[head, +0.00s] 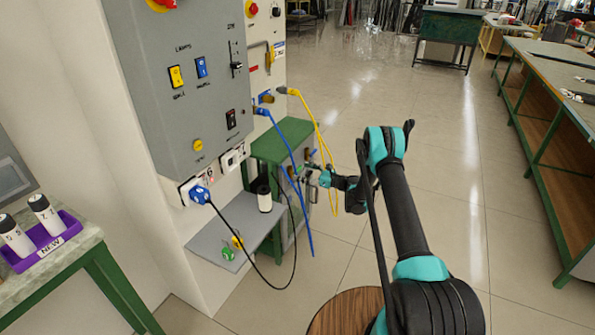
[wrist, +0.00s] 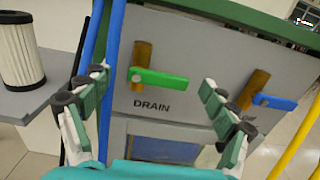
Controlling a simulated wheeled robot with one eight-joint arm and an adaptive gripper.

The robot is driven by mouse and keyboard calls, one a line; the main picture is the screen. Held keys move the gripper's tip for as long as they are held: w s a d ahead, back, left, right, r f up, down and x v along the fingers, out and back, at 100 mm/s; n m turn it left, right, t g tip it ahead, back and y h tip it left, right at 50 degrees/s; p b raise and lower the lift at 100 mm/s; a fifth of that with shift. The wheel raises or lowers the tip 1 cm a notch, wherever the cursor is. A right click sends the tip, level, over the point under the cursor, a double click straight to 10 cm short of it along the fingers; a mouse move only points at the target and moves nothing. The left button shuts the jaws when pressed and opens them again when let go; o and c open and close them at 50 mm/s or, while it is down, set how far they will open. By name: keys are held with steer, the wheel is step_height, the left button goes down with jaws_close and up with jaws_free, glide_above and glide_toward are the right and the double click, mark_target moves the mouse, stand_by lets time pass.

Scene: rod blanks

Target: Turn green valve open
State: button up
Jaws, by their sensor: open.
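The green valve handle (wrist: 165,80) points right, roughly level, from a brass stem (wrist: 142,55) above the word DRAIN on a grey cabinet front. My gripper (wrist: 155,82) is open and empty, with one finger left of the green handle and the other right of it. I see no contact with the handle. In the head view my gripper (head: 316,177) is at the green-topped cabinet (head: 283,140); it largely hides the valves there.
A blue valve handle (wrist: 273,101) on another brass stem is just right of my right finger. A blue cable (wrist: 112,55) hangs by my left finger; a yellow cable (wrist: 298,130) hangs at right. A white filter cylinder (wrist: 20,55) stands on the grey shelf (head: 215,243).

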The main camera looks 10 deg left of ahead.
steer(key=shift+x, duration=1.4)
steer(key=c, duration=1.2)
steer(key=shift+o, duration=0.2)
